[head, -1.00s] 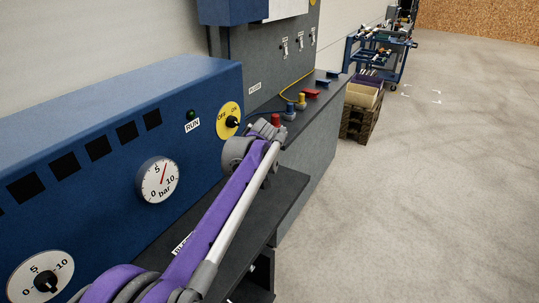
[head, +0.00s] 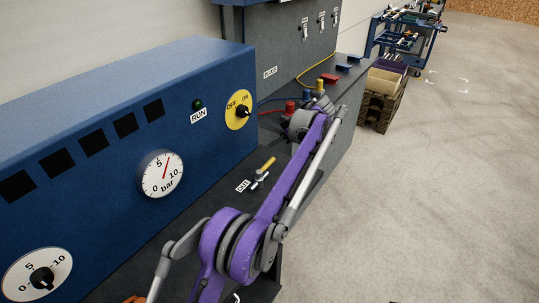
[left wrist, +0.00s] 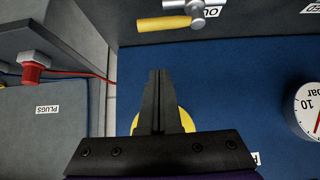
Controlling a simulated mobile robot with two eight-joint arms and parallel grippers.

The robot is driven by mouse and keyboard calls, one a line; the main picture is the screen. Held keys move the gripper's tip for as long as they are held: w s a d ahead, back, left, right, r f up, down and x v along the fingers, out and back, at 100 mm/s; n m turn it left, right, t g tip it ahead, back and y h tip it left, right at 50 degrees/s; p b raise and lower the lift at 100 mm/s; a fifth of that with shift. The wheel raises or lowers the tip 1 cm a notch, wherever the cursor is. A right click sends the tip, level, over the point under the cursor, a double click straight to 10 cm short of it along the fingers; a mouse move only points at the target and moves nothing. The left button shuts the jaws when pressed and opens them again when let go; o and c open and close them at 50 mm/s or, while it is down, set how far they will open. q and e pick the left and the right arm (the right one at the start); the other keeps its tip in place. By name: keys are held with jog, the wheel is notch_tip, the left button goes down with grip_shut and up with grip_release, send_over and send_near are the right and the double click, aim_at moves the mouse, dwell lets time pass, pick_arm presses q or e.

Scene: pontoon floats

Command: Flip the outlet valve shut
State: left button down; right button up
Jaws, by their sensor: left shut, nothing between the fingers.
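The outlet valve has a yellow lever (head: 266,166) and a silver body (head: 258,181), beside the OUT label (head: 243,186) on the dark shelf. The lever points toward the upper right in the head view. In the left wrist view the yellow lever (left wrist: 163,24) lies to the left of the silver body (left wrist: 197,12) at the top edge. My left gripper (left wrist: 158,74) is shut and empty, its dark fingers together. Its tips are apart from the valve, below it in that view. In the head view I cannot make out the fingertips. My right gripper is not in view.
The blue panel carries a pressure gauge (head: 162,175), a yellow OFF/ON dial (head: 240,109) and a white dial (head: 38,276). Red plugs (head: 290,108) and cables sit further along the shelf. Open floor (head: 440,190) lies right; a tool cart (head: 405,38) and crates (head: 383,90) stand behind.

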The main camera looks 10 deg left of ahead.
pick_arm(q)
jog(key=x, duration=0.9)
jog(key=shift+a+f, duration=0.1)
jog(key=shift+w+f+b, duration=0.1)
jog(key=shift+f+b, duration=0.2)
jog(key=shift+f, duration=0.05)
jog(key=shift+s+d+f, duration=0.1)
jog(key=shift+s+d, duration=0.25)
jog(key=shift+d, duration=0.5)
jog(key=shift+s+d+f, duration=0.15)
jog(key=shift+s+d, duration=0.15)
jog(key=shift+d, duration=0.5)
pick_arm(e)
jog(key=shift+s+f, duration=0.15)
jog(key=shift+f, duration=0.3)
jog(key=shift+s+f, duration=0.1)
pick_arm(q)
jog(key=shift+s+d+m, duration=0.1)
jog(key=shift+d+m, duration=0.05)
jog(key=shift+m, duration=0.25)
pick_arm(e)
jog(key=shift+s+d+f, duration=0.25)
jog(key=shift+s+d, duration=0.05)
